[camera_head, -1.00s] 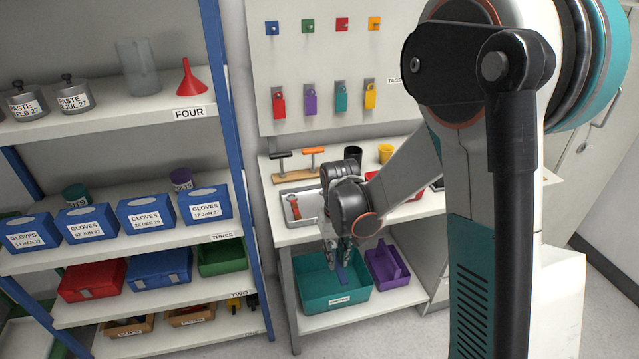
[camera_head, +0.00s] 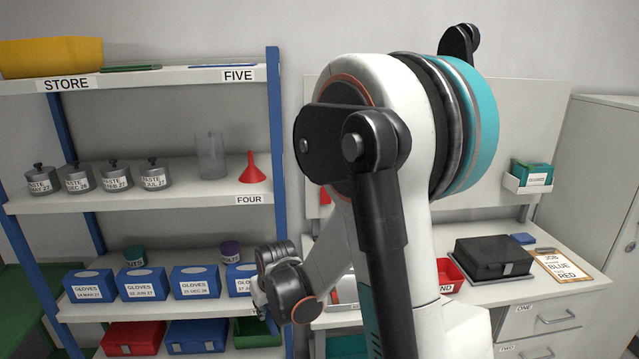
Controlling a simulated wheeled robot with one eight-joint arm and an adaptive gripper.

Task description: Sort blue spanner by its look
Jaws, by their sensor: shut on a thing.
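My gripper (camera_head: 260,297) is at the lower middle, in front of the right end of the shelf with the glove boxes, beside the rightmost box. It is shut, and its fingertips are small and partly lost against the shelf behind. The blue spanner cannot be made out now; a blue piece showed between the fingers a second ago. A clipboard (camera_head: 563,266) on the bench at the right reads JOB, BLUE and RED.
Blue glove boxes (camera_head: 195,283) line shelf three, with red, blue and green bins below. Pots and a red funnel (camera_head: 252,168) stand on shelf four. A blue upright (camera_head: 275,150) is near my gripper. A black case (camera_head: 494,258) sits on the bench.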

